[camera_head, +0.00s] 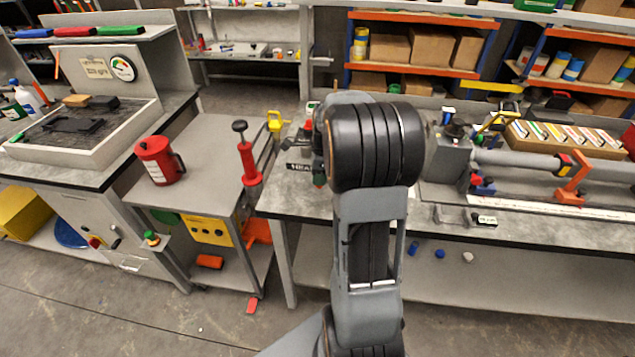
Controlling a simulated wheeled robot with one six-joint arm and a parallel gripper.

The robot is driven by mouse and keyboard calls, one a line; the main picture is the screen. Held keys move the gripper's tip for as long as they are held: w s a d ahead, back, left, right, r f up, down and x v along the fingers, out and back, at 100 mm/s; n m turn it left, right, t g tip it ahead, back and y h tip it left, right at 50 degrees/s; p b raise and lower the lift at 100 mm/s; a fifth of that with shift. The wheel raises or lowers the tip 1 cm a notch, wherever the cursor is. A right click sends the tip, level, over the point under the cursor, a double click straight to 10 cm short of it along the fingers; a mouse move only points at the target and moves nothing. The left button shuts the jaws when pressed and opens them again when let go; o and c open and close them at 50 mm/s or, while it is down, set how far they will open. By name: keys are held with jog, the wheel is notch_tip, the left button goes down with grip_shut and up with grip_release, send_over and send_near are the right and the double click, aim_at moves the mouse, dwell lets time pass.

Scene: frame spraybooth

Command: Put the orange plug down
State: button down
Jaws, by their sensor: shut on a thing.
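My arm rises through the middle of the view, and its black wrist joint hides what lies behind it. I cannot make out my gripper or its fingertips. I cannot pick out an orange plug either. Two small blue plug-like pieces (412,248) and a whitish one (467,257) lie on the shelf under the middle bench. A small red and green piece (319,180) shows at the left edge of my arm, too small to identify.
The grey middle bench (470,216) holds a long cylinder (515,161) with an orange bracket (573,183). A trolley (205,182) on the left carries a red can (158,160) and a red hand pump (247,160). Open floor (90,285) lies at front left.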

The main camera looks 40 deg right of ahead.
jog(key=shift+w+f, duration=0.4)
jog(key=shift+f, duration=1.55)
jog(key=shift+f, duration=0.15)
jog(key=c, duration=0.9)
grip_release()
